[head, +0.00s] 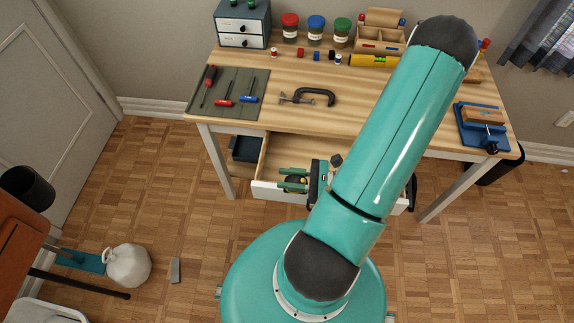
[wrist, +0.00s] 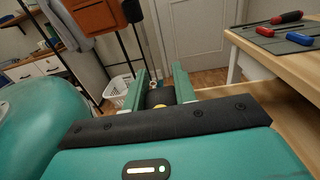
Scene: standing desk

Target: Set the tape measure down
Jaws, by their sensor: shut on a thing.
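The tape measure (head: 296,181), dark with a bit of yellow, is between the teal fingers of my gripper (head: 284,179). In the wrist view the tape measure (wrist: 160,98) shows as a dark block with a yellow spot between the two fingers, partly hidden by the dark palm edge. My gripper is shut on it. In the head view the gripper lies over the left part of the open drawer (head: 268,189) under the desk. I cannot tell how high the tape measure is above the drawer floor.
The wooden desk top (head: 350,100) above holds a C-clamp (head: 310,96), a grey mat (head: 228,108) with screwdrivers, several jars and a blue vise (head: 482,128). Its front edge is close behind the gripper. A white bag (head: 126,265) lies on the open floor at left.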

